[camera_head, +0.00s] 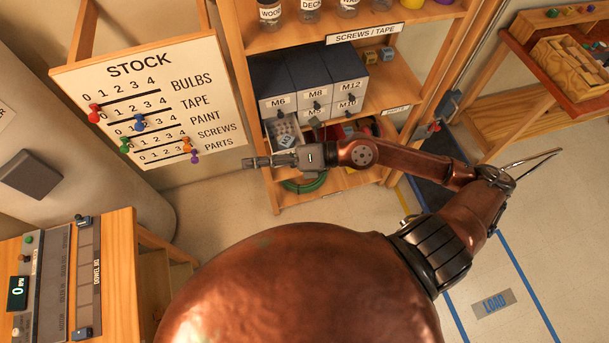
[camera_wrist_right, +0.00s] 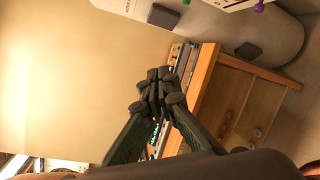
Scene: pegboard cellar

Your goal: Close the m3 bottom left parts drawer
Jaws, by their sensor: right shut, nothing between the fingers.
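The parts cabinet (camera_head: 283,76) is dark blue with labelled drawer fronts and stands on the wooden shelf. Its bottom left drawer (camera_head: 284,130) is pulled out, with small grey parts inside. Its front label is not readable, partly hidden by my right gripper. My right gripper (camera_head: 250,162) is shut and empty, pointing left in front of and below the open drawer. In the right wrist view its fingertips (camera_wrist_right: 158,90) meet, with nothing between them. The drawer does not show in that view. My left gripper is not in view.
The wooden shelf's upright (camera_head: 236,70) is beside the cabinet. A green coil (camera_head: 305,186) lies on the bottom shelf. The STOCK board (camera_head: 150,100) stands to the left. A wooden console (camera_head: 118,270) is at lower left, also in the wrist view (camera_wrist_right: 235,95). Floor left of the shelf is clear.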

